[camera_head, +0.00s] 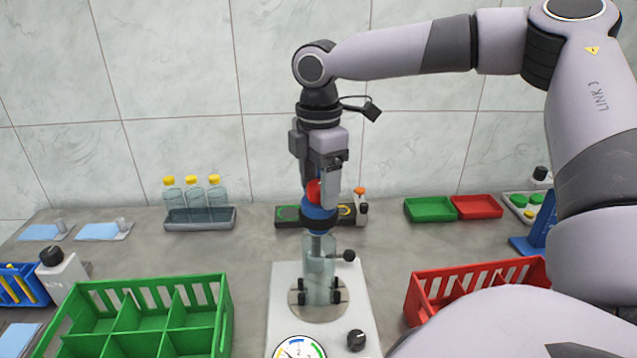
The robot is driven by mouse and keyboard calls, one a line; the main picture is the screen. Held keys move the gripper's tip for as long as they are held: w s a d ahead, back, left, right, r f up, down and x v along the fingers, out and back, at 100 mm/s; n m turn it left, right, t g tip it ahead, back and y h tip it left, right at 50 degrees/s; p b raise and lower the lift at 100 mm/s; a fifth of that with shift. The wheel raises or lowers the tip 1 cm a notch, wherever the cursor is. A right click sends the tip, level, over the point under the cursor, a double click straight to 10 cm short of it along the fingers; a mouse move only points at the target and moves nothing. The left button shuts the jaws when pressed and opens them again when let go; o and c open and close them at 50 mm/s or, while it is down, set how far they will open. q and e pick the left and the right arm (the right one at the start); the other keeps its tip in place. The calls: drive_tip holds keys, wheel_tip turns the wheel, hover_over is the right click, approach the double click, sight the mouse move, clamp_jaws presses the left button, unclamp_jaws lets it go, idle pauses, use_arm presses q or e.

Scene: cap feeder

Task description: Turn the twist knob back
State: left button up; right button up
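My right gripper (322,192) points straight down over the bottle station (283,300), at the red knob-like part (313,190) on top of a blue head (319,213). One finger hides part of the red piece; I cannot tell whether the fingers clamp it. Below the blue head is a black ring, and a clear bottle (320,268) stands upright between black clamps on a round plate. Black knobs show on the station's front (356,340) and at the bottle's upper right (349,255). Which one is the twist knob is not marked. My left gripper is out of view.
A green divided crate (222,318) stands front left, a red crate (415,298) front right. Yellow-capped bottles stand in a grey tray (203,224). Small green (430,209) and red (478,207) trays lie at the back right. A white box with a black knob (50,256) stands left.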

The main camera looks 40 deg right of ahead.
drive_tip(key=m, duration=0.8)
drive_tip(key=c, duration=1)
drive_tip(key=n, duration=0.5)
drive_tip(key=o, duration=1.2)
drive_tip(key=shift+o, duration=0.2)
drive_tip(key=shift+r, duration=0.1)
